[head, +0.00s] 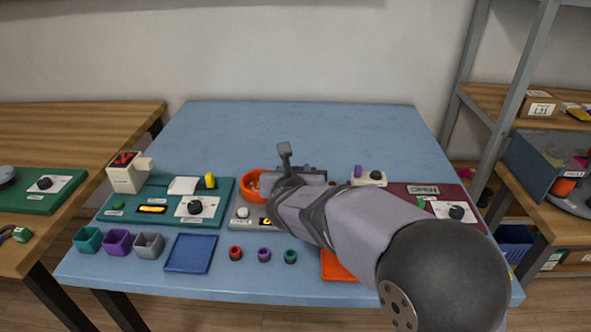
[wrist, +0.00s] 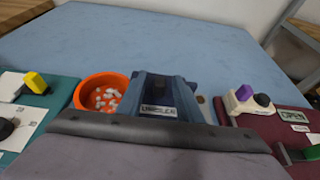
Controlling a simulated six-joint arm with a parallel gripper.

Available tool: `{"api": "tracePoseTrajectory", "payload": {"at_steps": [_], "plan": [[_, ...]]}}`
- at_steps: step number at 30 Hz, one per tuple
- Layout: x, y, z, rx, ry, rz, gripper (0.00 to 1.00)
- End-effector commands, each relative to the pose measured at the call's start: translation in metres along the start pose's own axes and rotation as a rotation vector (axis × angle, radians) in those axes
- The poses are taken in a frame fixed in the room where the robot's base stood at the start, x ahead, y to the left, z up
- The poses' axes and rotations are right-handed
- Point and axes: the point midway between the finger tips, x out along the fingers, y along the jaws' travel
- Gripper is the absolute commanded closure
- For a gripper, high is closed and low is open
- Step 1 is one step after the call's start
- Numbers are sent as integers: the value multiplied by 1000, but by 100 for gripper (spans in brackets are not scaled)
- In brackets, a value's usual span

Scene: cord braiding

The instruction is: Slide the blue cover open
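A dark blue, ramp-like piece with raised sides and a pale label (wrist: 158,110) stands at the middle of the wrist view. It looks like the blue cover (wrist: 163,88), but I cannot tell whether it is open or closed. In the head view my arm hides most of that spot. The end of my arm, with my gripper (head: 290,184), is over the middle of the table, beside the orange bowl. The fingers are hidden in the head view. In the wrist view only a dark edge of my wrist fills the bottom, so their opening does not show.
The orange bowl (wrist: 101,93) holds small white pieces, left of the blue piece. A teal board (head: 155,215) lies left and a maroon board (head: 409,193) right. A blue tray (head: 190,254) and several small cups are in front. The table's back (head: 300,125) is clear.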

Motion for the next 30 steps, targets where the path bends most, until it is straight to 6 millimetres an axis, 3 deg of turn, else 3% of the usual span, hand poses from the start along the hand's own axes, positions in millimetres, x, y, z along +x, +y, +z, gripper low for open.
{"api": "tracePoseTrajectory", "payload": {"at_steps": [6, 15, 19, 25, 30], "plan": [[15, 0, 0, 1, 0, 0, 67], [17, 0, 0, 1, 0, 0, 67], [16, 0, 0, 1, 0, 0, 98], [17, -1, 0, 2, 0, 0, 100], [18, -14, -2, 2, -2, -1, 100]]}}
